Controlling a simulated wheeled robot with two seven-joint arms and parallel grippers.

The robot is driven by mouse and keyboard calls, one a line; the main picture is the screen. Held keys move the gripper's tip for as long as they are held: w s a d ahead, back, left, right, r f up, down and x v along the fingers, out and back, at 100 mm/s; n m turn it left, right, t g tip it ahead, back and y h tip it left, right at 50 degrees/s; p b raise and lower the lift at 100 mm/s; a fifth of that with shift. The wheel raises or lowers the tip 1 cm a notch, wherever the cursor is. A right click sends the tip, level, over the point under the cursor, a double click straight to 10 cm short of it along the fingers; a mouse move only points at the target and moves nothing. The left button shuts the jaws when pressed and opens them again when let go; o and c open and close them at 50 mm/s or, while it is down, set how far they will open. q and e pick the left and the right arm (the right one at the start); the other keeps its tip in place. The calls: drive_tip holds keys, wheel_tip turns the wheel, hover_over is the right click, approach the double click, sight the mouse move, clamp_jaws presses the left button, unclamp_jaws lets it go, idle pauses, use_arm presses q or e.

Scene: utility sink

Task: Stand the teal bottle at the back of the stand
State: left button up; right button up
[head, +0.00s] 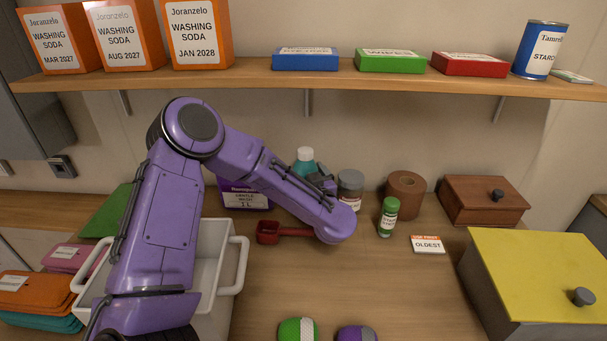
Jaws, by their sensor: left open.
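A teal bottle (304,158) with a white cap stands upright toward the back of the counter. Its lower part is hidden behind my left arm. My left gripper (322,182) is just right of the bottle and low, partly hidden by my own wrist. It is open, and I cannot tell whether its fingers touch the bottle. A purple pack (243,198) labelled as a 1 L wash stands left of the bottle. I cannot make out a stand clearly; its place may be behind my arm. My right gripper is not in view.
A grey-lidded jar (350,187), green-capped bottle (388,219), brown roll (405,194), and "OLDEST" card (427,245) are to the right. A red scoop (268,232) and white tub (216,255) are left. A shelf (300,80) overhangs.

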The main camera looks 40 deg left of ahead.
use_arm(q)
drive_tip(key=b+v, duration=0.2)
drive_tip(key=v, duration=0.9)
drive_tip(key=shift+d, duration=0.25)
drive_tip(key=shift+s+r, duration=0.1)
drive_tip(key=shift+s, duration=0.05)
